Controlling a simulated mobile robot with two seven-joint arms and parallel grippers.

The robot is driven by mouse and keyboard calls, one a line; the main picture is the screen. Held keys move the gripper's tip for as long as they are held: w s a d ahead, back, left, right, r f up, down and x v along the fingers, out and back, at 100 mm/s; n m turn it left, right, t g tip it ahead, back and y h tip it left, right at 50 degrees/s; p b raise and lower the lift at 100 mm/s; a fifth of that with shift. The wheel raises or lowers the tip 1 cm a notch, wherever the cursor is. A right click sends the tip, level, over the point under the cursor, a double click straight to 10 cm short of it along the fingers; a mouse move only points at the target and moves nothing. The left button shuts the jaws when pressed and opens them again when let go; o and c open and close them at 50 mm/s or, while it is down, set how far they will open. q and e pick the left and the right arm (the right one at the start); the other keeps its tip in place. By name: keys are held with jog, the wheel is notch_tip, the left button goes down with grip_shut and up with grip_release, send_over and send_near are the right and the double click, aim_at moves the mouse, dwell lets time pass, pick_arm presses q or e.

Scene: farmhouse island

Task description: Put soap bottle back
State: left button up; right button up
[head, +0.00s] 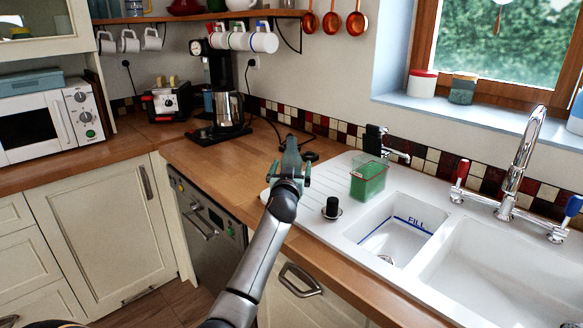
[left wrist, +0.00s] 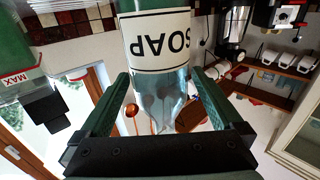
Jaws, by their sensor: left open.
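The soap bottle (left wrist: 157,42) shows in the left wrist view, upside down in that picture. It is clear, with a white label reading SOAP. My left gripper (left wrist: 162,85) is open, with one finger on each side of the bottle's clear part; I cannot tell whether either finger touches it. In the head view my left gripper (head: 291,158) is at the left end of the white sink's drainboard (head: 322,182), near the wooden counter. The bottle is hidden there behind the gripper, so I cannot tell what it stands on. My right gripper is not in view.
A clear box with green contents (head: 368,180) and a small black-topped piece (head: 332,208) stand on the sink's left side. Beyond are the sink basins (head: 395,235) and tap (head: 520,160). A kettle (head: 229,110) stands back left. The wooden counter (head: 215,155) has free room.

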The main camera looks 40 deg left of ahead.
pick_arm(q)
jog(key=v, duration=1.2)
jog(key=shift+r, duration=0.2)
dwell(0.4)
